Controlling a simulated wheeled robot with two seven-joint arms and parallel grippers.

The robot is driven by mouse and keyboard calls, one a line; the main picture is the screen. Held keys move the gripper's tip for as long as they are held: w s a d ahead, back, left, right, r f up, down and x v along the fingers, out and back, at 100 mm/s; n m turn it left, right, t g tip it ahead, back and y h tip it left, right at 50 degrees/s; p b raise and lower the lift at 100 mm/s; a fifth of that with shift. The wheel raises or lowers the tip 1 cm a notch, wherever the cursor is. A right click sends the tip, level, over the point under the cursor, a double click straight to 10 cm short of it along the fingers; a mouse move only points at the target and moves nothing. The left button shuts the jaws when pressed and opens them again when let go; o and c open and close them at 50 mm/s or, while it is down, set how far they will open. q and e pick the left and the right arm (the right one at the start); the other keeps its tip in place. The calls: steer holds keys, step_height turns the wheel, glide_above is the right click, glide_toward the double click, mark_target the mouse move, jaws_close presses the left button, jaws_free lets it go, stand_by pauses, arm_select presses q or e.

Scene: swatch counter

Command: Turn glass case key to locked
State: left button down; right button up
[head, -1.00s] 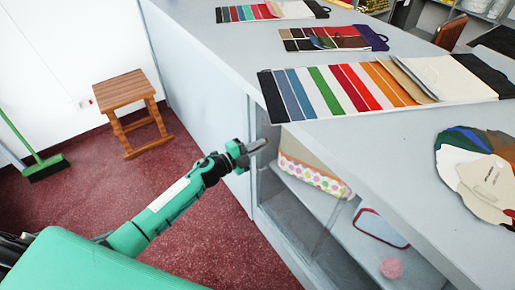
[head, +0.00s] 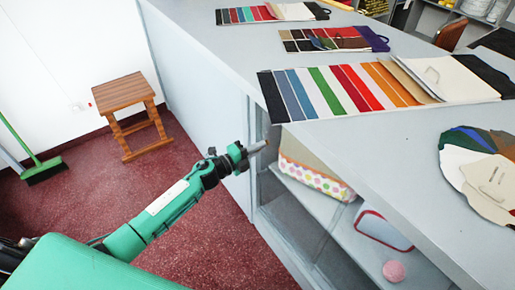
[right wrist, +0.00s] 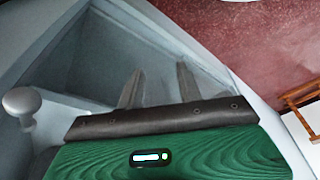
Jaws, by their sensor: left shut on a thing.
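The glass case (head: 262,190) is the grey counter's open-looking front, with a shelf behind it. My left gripper (head: 258,147) is at the upper left corner of this front, just under the counter top. Its fingers are shut at the case; the key between them is too small and covered to make out, so its angle cannot be told. In the right wrist view my right gripper (right wrist: 158,88) has its two fingers apart with nothing visible between them. A round grey knob (right wrist: 22,102) shows at the left there.
Inside the case are a dotted box (head: 315,178), a red-rimmed item (head: 383,229) and a pink ball (head: 394,271). Swatch cards (head: 340,92) lie on the counter top (head: 235,55). A wooden stool (head: 125,95) and green broom (head: 45,170) stand left. Red floor is free between.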

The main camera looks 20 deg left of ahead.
arm_select(q)
steer(key=c, duration=1.6)
jaws_free()
steer(key=v, duration=1.4)
steer(key=shift+b, duration=0.3)
arm_select(e)
steer(key=shift+s+r, duration=0.1)
steer(key=shift+r, duration=0.6)
steer(key=shift+w, duration=0.25)
arm_select(q)
steer(key=shift+d, duration=0.1)
arm_select(e)
steer(key=shift+a, duration=0.1)
